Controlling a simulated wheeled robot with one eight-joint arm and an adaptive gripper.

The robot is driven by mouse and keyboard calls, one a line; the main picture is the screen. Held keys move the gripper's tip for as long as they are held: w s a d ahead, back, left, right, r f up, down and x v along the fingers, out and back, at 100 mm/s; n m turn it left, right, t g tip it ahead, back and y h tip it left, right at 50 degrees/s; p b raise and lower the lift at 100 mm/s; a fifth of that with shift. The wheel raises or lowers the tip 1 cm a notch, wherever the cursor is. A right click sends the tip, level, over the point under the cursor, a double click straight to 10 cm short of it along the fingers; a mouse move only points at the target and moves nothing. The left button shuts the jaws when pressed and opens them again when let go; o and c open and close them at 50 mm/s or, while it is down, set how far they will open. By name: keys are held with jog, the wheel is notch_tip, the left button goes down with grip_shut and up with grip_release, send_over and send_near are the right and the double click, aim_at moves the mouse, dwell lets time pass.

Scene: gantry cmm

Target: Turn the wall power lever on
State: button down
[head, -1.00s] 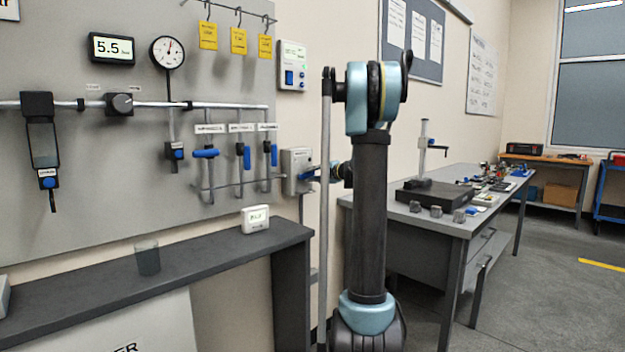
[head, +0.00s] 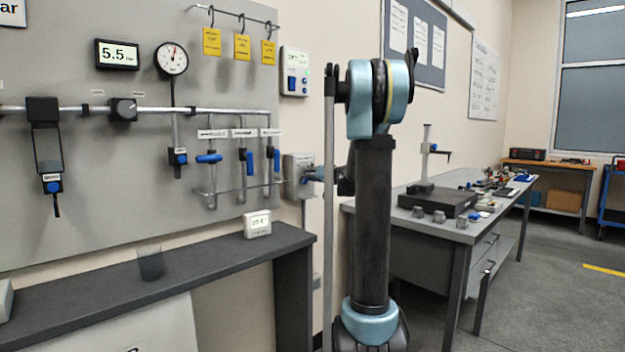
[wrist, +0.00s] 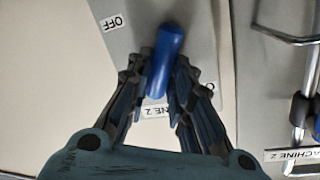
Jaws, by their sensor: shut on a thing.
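The wall power lever has a blue handle (wrist: 165,55), which shows between my fingers in the wrist view. Its grey switch box (wrist: 200,30) carries an OFF label (wrist: 114,22) at the upper left and another label, mostly hidden by my right finger. In the head view the switch box (head: 294,172) is on the wall just left of my arm. My gripper (wrist: 160,72) is shut on the blue handle, one finger on each side. In the head view my arm hides most of the gripper.
A panel left of the box carries pipes, a gauge (head: 171,58) and blue-handled valves (head: 249,162). Below is a dark shelf (head: 200,262) with a small white display (head: 257,224) and a glass. A grey workbench (head: 465,232) stands to the right.

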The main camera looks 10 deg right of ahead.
jog(key=n, duration=0.1)
jog(key=a+n+t, duration=0.1)
jog(key=n, duration=0.1)
jog(key=s+n, duration=0.1)
jog(key=n, duration=0.1)
jog(key=shift+a+r, duration=0.1)
jog(key=shift+a, duration=0.15)
jog(key=shift+s+n, duration=0.1)
jog(key=shift+n, duration=0.3)
jog(key=c, duration=1.4)
grip_release()
jog(key=shift+c, duration=0.2)
jog(key=v, duration=1.1)
jog(key=shift+s+f, duration=0.3)
jog(key=shift+d, duration=0.1)
